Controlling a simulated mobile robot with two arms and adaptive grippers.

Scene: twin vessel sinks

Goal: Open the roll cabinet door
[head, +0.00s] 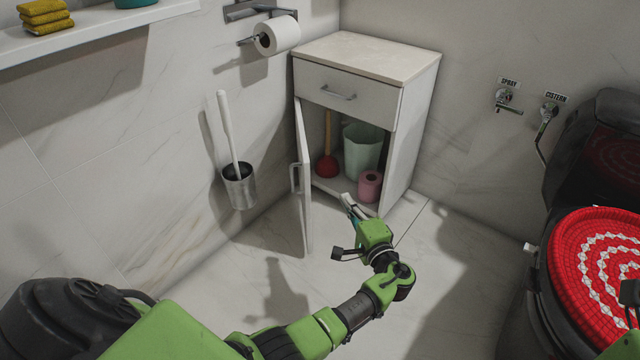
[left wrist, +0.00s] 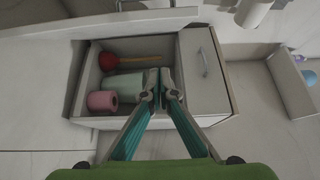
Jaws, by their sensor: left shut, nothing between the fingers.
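The roll cabinet (head: 418,110) is a small white unit in the corner with a drawer (head: 346,93) on top. Its door (head: 304,200) stands swung wide out to the left, with its handle (head: 294,178) on the face turned left. My left gripper (head: 347,203) is shut and empty in front of the opening, to the right of the door and apart from it. In the left wrist view its closed fingertips (left wrist: 158,86) show over the cabinet opening. My right gripper's fingers are not visible.
Inside are a red plunger (head: 327,165), a pale green bin (head: 362,150) and a pink roll (head: 370,186). A toilet brush holder (head: 240,187) hangs on the left wall, below a paper roll (head: 278,35). A black toilet with a red lid cover (head: 598,270) stands right.

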